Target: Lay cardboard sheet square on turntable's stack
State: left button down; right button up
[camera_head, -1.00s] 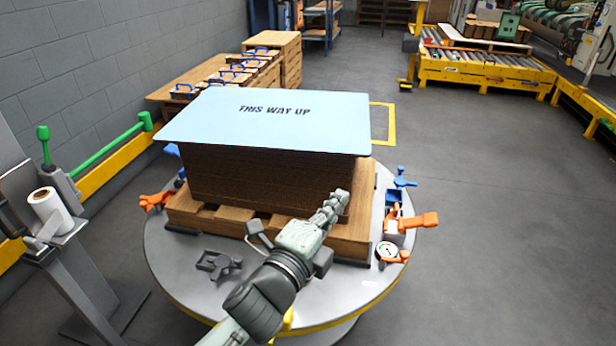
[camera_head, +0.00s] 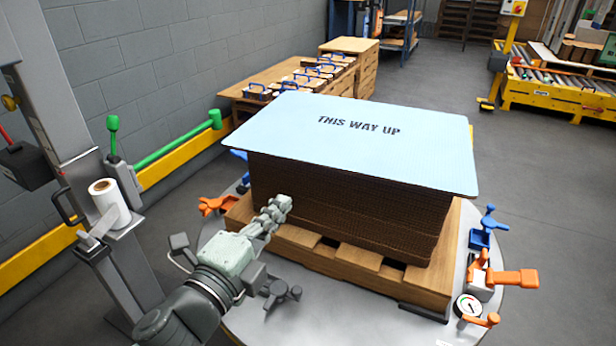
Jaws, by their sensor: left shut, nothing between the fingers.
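The pale blue cardboard sheet (camera_head: 360,150), printed "THIS WAY UP", lies flat on top of the brown stack (camera_head: 340,205). Its edge overhangs the stack on the near side and at the left and right corners; the stack's top face is hidden. The stack stands on a wooden pallet (camera_head: 345,262) on the round grey turntable (camera_head: 345,318). My left gripper (camera_head: 284,204) comes in from the bottom left, shut and empty, below the sheet's near edge by the stack's near left part. Whether it touches the stack I cannot tell. My right gripper is out of view.
Orange clamps (camera_head: 515,278), a blue clamp (camera_head: 487,228) and a dial gauge (camera_head: 468,305) sit on the turntable's right side. A post with a white roll (camera_head: 108,203) and a green-handled lever (camera_head: 180,140) stand left. Open floor lies right.

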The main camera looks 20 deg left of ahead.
aim_at(315, 165)
pick_arm(q)
jog(key=w+p, duration=0.1)
jog(key=w, duration=1)
jog(key=shift+w+d+p, duration=0.15)
jog(key=shift+w+p, duration=0.15)
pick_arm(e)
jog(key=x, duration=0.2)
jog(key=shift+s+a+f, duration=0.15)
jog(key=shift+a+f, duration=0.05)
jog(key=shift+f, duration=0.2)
pick_arm(q)
jog(key=shift+w, duration=0.25)
jog(key=shift+w+r+p, duration=0.1)
jog(key=shift+w+p, duration=0.4)
jog(key=shift+w, duration=0.4)
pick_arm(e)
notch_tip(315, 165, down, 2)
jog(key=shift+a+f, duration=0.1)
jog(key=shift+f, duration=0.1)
pick_arm(q)
jog(key=shift+f, duration=0.2)
